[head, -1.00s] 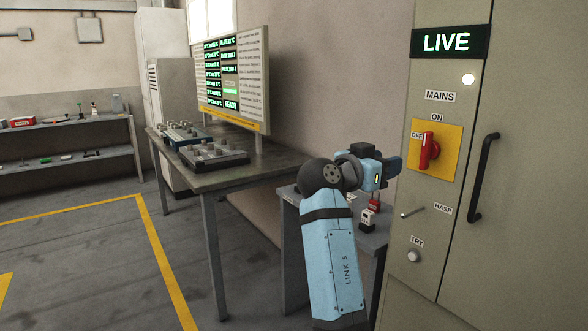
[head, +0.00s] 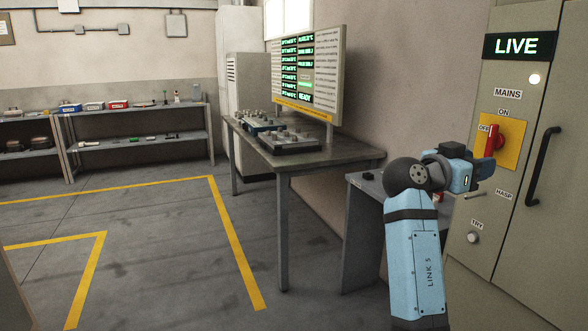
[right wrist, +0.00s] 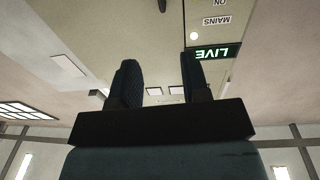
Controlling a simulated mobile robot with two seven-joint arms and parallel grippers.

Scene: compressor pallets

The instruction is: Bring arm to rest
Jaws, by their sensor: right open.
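My right arm (head: 415,250) is raised, its blue forearm upright and its wrist bent to the right. My right gripper (head: 484,169) is in front of the cabinet, left of and below the red switch handle (head: 494,141). In the right wrist view the two dark fingers of the right gripper (right wrist: 160,62) stand apart with nothing between them. My left gripper is not in view.
The grey cabinet (head: 545,95) with its lit LIVE sign (head: 516,46) and black door handle (head: 541,167) stands close at right. A small table (head: 362,215) is partly hidden behind my arm. A workbench (head: 300,160) stands behind; open floor (head: 170,260) lies left.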

